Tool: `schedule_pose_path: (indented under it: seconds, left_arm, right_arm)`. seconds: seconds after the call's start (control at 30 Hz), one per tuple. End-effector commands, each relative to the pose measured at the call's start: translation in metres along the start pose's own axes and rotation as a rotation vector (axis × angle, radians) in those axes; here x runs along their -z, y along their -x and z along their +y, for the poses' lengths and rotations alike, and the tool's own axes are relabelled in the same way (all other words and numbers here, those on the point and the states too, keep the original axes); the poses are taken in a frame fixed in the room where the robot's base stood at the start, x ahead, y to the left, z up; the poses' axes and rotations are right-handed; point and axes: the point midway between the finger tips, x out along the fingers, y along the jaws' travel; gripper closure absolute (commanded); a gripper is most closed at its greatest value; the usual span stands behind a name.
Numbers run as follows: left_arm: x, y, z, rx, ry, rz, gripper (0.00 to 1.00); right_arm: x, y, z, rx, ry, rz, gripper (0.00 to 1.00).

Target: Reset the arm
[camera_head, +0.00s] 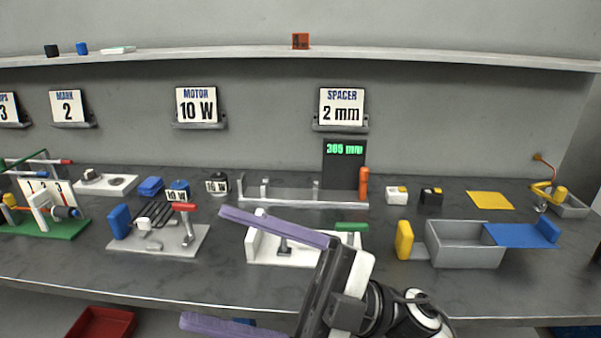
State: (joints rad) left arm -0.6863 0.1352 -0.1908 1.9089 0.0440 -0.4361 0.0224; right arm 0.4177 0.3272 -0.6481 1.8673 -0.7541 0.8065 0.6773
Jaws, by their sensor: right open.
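My right gripper (212,266) reaches in from the bottom centre in the head view. Its two long purple fingers point left and are spread wide apart, with nothing between them. The upper finger passes in front of the white fixture (258,248) with a green handle and hides part of it. The lower finger is at the bottom edge of the picture, in front of the table's front edge. My left gripper is not in view.
The grey table (150,272) carries a grey fixture (190,240), a green-based stand (60,228), a measuring rig with a display (345,150), and a grey open box (465,250). A red bin (100,322) is below. A shelf (220,53) runs along the wall.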

Motion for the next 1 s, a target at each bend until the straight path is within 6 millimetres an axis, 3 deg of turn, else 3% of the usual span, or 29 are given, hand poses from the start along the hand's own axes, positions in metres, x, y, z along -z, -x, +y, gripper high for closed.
schedule_pose_path:
  seconds: [0.1, 0.17, 0.27, 0.43, 0.57, 0.7, 0.83, 1.0]
  left_arm:
    - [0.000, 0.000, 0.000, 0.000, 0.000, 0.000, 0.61]
    - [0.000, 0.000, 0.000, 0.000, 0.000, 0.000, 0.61]
    - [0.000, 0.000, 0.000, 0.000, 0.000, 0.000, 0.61]
    - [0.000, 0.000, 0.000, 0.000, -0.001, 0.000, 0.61]
    - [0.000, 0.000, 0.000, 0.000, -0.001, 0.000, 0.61]
    - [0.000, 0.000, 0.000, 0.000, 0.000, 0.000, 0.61]
    - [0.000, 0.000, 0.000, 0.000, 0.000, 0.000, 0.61]
    - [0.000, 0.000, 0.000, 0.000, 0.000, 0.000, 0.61]
  right_arm:
    - [-0.053, 0.052, 0.018, -0.348, -0.132, -0.225, 0.19]
    - [-0.082, 0.089, 0.015, -0.491, -0.199, -0.363, 0.19]
    - [-0.119, 0.152, -0.007, -0.662, -0.305, -0.583, 0.19]
    - [-0.154, 0.254, -0.081, -0.837, -0.494, -0.938, 0.19]
    - [-0.154, 0.321, -0.155, -0.902, -0.647, -1.189, 0.19]
    - [-0.134, 0.376, -0.237, -0.923, -0.815, -1.423, 0.19]
    - [-0.108, 0.406, -0.295, -0.914, -0.939, -1.575, 0.19]
    - [-0.088, 0.422, -0.331, -0.898, -1.022, -1.668, 0.19]
